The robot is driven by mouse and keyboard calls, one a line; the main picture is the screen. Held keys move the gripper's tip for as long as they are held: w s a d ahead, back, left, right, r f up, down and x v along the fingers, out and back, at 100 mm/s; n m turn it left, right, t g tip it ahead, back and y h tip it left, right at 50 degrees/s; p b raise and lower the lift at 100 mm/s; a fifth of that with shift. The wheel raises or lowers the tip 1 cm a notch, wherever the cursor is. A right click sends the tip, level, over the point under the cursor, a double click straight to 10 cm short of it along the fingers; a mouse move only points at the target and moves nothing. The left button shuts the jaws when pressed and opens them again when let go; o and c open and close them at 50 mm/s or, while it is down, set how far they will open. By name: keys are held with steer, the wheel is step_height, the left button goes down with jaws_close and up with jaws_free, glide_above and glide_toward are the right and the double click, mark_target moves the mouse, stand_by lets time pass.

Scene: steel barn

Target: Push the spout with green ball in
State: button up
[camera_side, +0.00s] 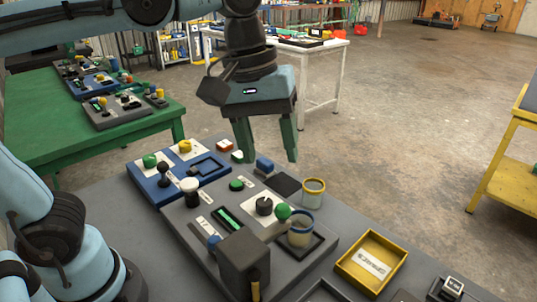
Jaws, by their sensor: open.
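A green ball (283,211) sits on the grey panel (200,245), beside the black knob on its white plate. It is just left of and above a cup with a blue rim (300,232) in a dark square tray. I cannot make out the spout's shape or how far it sticks out. My gripper (270,158) points down with its two green fingers apart and nothing between them. It hangs above the back part of the panel, away from the green ball in the picture.
A dark box (243,265) stands on the front of the panel. A white-capped post (190,190) and green button (237,185) are farther back. A blue board (152,188) carries another green knob. A yellow-rimmed cup (314,192) and yellow tray (349,267) stand right.

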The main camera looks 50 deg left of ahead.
mark_target(281, 218)
steer(key=shift+a+r, duration=0.1)
steer(key=shift+r, duration=0.3)
steer(key=shift+w+r, duration=0.15)
steer(key=shift+w, duration=0.1)
steer(key=c, duration=0.5)
steer(key=shift+m+g, duration=0.8)
steer(key=w, duration=0.1)
steer(key=w+r, duration=0.1)
steer(key=w, duration=0.2)
steer(key=shift+d+r, duration=0.2)
steer(key=shift+d, duration=0.05)
jaws_close()
steer(key=w+m+g+y, duration=0.1)
steer(key=w+m+g, duration=0.1)
steer(key=w, duration=0.4)
steer(key=s+d+f+m+g, duration=0.1)
steer(key=s+f, duration=0.4)
steer(key=f, duration=0.6)
steer(key=shift+s+d+f, duration=0.15)
steer(key=shift+s+f, duration=0.15)
steer(key=shift+f, duration=0.05)
